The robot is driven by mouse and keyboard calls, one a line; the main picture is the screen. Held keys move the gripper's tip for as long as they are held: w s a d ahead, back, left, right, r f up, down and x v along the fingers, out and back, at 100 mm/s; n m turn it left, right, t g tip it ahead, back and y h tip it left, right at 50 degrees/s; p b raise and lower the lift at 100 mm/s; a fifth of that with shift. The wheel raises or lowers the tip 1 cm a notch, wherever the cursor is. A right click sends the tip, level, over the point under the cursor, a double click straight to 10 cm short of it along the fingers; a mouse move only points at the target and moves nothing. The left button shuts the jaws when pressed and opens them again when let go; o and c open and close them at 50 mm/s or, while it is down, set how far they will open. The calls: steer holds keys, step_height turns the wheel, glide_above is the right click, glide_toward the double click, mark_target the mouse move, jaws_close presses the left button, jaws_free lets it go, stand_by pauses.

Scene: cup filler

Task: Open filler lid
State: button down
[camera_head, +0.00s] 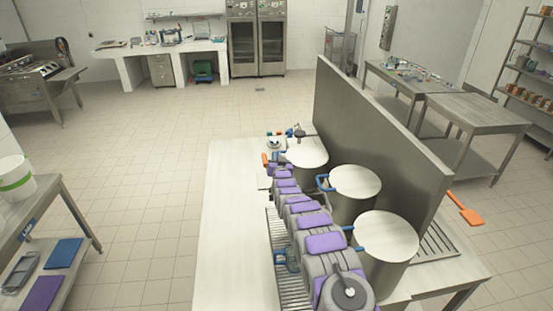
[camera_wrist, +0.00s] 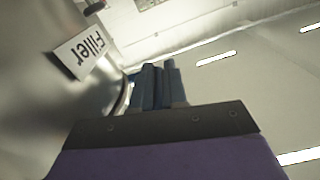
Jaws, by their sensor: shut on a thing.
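A metal cylinder with a white "Filler" label (camera_wrist: 82,55) fills the left of the wrist view. In the head view the far round container (camera_head: 307,153), with a flat pale top, stands by my arm's far end; it looks like this filler. My gripper (camera_wrist: 155,82) has its dark blue fingers close together beside the cylinder, shut on a curved handle (camera_wrist: 122,98) at its side. The fingers hide most of the handle, and I cannot tell whether it belongs to the lid. My gripper is small and partly hidden in the head view.
Two more round containers (camera_head: 355,182) (camera_head: 387,236) with blue side handles stand near my arm on the pale counter (camera_head: 228,215). A tall metal panel (camera_head: 375,140) rises behind them. The counter's left part is bare, with open floor beyond.

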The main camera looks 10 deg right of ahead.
steer(key=d+r+m+b, duration=0.6)
steer(key=d+r+m, duration=0.7)
steer(key=r, duration=0.7)
steer(key=shift+d+m, duration=0.4)
steer(key=shift+d, duration=0.7)
steer(key=c, duration=1.2)
jaws_free()
steer(key=shift+w, duration=0.1)
steer(key=shift+o, duration=0.2)
steer(key=shift+r+b, duration=0.1)
steer(key=shift+b, duration=0.3)
